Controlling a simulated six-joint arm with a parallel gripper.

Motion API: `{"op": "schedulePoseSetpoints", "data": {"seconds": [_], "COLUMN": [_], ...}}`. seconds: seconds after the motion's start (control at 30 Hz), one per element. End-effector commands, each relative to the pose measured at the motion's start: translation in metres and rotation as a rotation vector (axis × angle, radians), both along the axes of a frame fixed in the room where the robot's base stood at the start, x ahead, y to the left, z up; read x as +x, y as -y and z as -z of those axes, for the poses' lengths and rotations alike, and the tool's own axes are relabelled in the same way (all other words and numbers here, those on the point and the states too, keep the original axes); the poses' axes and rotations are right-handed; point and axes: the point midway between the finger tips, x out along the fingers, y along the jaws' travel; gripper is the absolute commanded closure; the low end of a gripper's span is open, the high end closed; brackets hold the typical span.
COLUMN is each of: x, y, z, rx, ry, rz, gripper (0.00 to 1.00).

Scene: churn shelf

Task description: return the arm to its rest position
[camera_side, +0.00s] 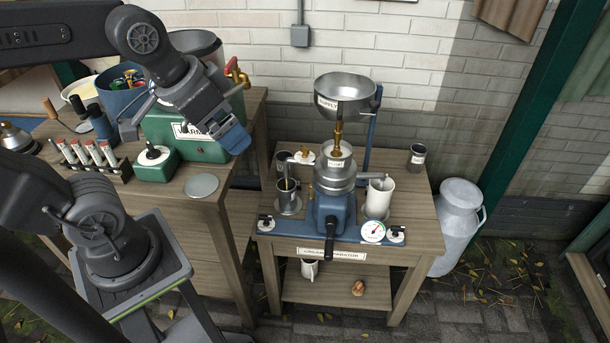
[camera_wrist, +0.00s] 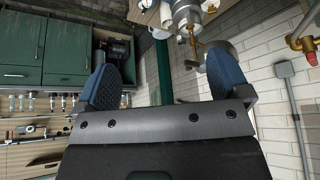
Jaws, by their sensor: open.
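My gripper (camera_side: 238,146) is raised over the left bench, beside the green warmer box (camera_side: 180,147), in the side view. I cannot tell whether it touches the box. In the wrist view my gripper (camera_wrist: 166,85) shows two blue fingers spread wide apart with nothing between them. The cream separator (camera_side: 333,205) stands on its table to the right, with the steel supply bowl (camera_side: 345,97) on top. The separator also shows in the wrist view (camera_wrist: 187,14), at the top. My gripper is apart from the separator.
The left bench (camera_side: 226,200) holds a blue bucket of coloured items (camera_side: 122,97), a rack of tubes (camera_side: 88,160) and a green switch box (camera_side: 155,164). A brass tap (camera_side: 236,75) juts out near my wrist. A milk can (camera_side: 459,225) stands right of the separator table.

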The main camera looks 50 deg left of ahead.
Motion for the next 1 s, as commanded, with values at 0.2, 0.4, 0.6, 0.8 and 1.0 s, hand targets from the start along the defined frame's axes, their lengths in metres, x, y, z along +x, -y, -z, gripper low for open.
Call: {"op": "schedulePoseSetpoints", "data": {"seconds": [0.2, 0.4, 0.6, 0.8, 1.0], "x": [-0.0164, -0.0162, -0.0160, -0.0159, -0.0158], "y": [0.0011, 0.0009, 0.0009, 0.0009, 0.0010], "z": [0.0123, 0.0123, 0.0120, 0.0119, 0.0118], "rx": [-0.014, -0.015, -0.014, -0.014, -0.014], "ry": [0.022, 0.021, 0.021, 0.021, 0.021], "rz": [-0.049, -0.051, -0.050, -0.050, -0.050], "gripper": [0.05, 0.05, 0.05, 0.05, 0.05]}}
